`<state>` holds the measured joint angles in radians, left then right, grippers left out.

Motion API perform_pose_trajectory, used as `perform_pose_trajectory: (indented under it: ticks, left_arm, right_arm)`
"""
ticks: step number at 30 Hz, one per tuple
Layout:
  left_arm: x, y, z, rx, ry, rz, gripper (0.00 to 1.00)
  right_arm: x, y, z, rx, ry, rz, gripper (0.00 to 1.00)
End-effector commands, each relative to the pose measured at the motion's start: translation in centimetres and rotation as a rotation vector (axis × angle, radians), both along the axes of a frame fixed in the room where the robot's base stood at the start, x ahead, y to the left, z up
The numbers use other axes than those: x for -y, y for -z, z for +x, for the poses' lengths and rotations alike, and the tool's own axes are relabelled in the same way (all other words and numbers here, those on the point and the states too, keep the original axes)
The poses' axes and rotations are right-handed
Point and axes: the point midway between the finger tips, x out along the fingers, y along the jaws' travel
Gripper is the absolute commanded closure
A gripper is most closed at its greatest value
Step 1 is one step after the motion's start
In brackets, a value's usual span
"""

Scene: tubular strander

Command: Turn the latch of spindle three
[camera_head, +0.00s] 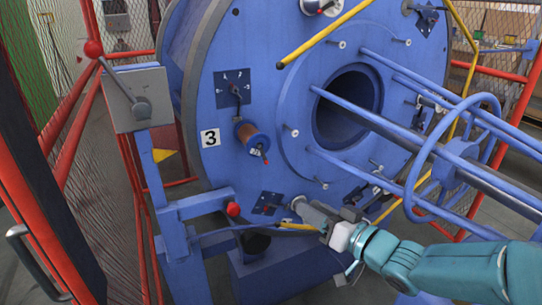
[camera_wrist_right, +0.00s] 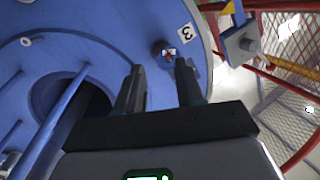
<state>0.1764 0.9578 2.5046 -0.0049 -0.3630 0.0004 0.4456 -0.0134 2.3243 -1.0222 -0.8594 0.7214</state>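Spindle three is the copper-wound spool (camera_head: 252,137) on the big blue disc (camera_head: 300,60), beside the white label "3" (camera_head: 210,138). Its small red latch (camera_head: 264,158) sits at the spool's outer end. In the right wrist view the spool end with its red latch (camera_wrist_right: 168,54) shows small, beyond and between the fingertips. The label "3" (camera_wrist_right: 186,32) is near it. My right gripper (camera_head: 300,206) is below and right of the spool in the head view, apart from it. Its fingers (camera_wrist_right: 158,75) stand apart with nothing between them. My left gripper is not in view.
Blue rods (camera_head: 385,122) and a hoop (camera_head: 430,150) stick out from the disc at right. Red mesh fencing (camera_head: 70,140) lines the left side.

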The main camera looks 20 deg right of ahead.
Motion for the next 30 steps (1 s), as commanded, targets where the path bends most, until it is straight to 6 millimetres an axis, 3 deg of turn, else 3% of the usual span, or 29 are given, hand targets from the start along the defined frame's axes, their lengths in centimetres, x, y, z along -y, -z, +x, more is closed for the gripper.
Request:
perform_pose_trajectory:
  ticks: [3,6,11,24,30]
  left_arm:
    - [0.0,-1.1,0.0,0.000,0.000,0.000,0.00]
    - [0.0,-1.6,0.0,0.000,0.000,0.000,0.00]
    - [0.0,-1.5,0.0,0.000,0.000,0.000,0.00]
    - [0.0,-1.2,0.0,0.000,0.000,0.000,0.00]
    - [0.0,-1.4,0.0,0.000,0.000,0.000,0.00]
  right_arm:
    - [0.3,-2.9,-0.9,0.037,0.019,-0.020,0.63]
    - [0.4,-4.4,-1.3,0.060,0.032,-0.031,0.63]
    - [0.0,-4.5,-0.2,0.062,0.034,-0.033,0.63]
    - [-2.8,-4.4,9.5,0.060,0.030,-0.031,0.63]
    - [-3.5,-4.5,12.9,0.062,0.032,-0.032,0.63]
